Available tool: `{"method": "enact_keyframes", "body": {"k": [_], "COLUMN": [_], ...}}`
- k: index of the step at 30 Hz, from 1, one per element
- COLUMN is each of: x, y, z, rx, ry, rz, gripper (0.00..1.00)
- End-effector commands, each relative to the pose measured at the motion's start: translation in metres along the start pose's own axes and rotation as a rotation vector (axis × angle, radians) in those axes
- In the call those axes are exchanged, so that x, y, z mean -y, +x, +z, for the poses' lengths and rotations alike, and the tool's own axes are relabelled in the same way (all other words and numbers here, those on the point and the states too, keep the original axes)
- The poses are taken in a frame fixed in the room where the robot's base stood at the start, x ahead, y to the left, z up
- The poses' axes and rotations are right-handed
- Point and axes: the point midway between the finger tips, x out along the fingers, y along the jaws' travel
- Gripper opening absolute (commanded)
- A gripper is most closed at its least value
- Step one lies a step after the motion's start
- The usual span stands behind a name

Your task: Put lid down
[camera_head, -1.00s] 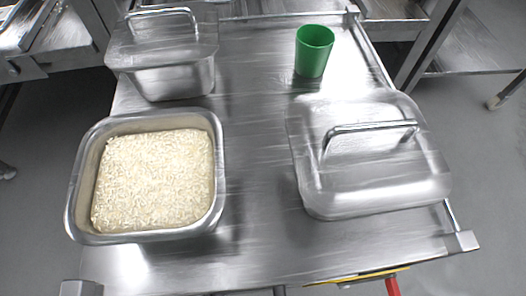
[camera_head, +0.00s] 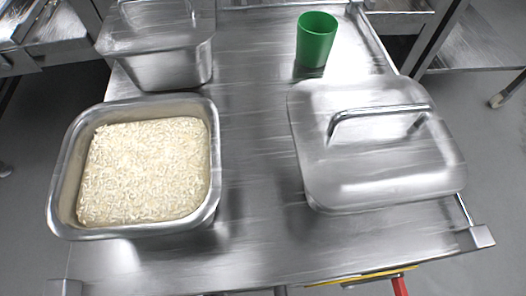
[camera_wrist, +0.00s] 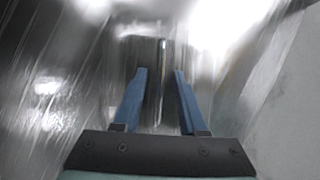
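A steel lid (camera_head: 375,158) with a bar handle (camera_head: 380,112) lies on the right side of the steel cart top in the head view. An open steel container (camera_head: 62,185) full of rice (camera_head: 145,170) stands at the left. My gripper (camera_wrist: 160,75) shows only in the wrist view, its two blue fingers apart. A blurred metal bar, which looks like the lid's handle (camera_wrist: 163,60), lies beyond and between the fingertips. Nothing is clearly gripped.
A second steel container (camera_head: 165,70) with a handled lid (camera_head: 150,28) stands at the back left. A green cup (camera_head: 316,40) stands at the back right. The cart top (camera_head: 258,190) is bare between the rice container and the lid. Red and yellow items show at the front edge.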

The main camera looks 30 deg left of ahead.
Motion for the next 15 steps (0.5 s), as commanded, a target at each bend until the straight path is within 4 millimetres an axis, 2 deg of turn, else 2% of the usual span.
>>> {"method": "enact_keyframes", "body": {"k": [9, 15], "x": [0.0, -0.001], "y": [-0.002, -0.035], "z": [0.001, 0.004], "rx": [0.0, 0.001], "ry": [0.0, -0.002], "rz": [0.001, 0.003], "gripper": [0.42, 0.42]}}
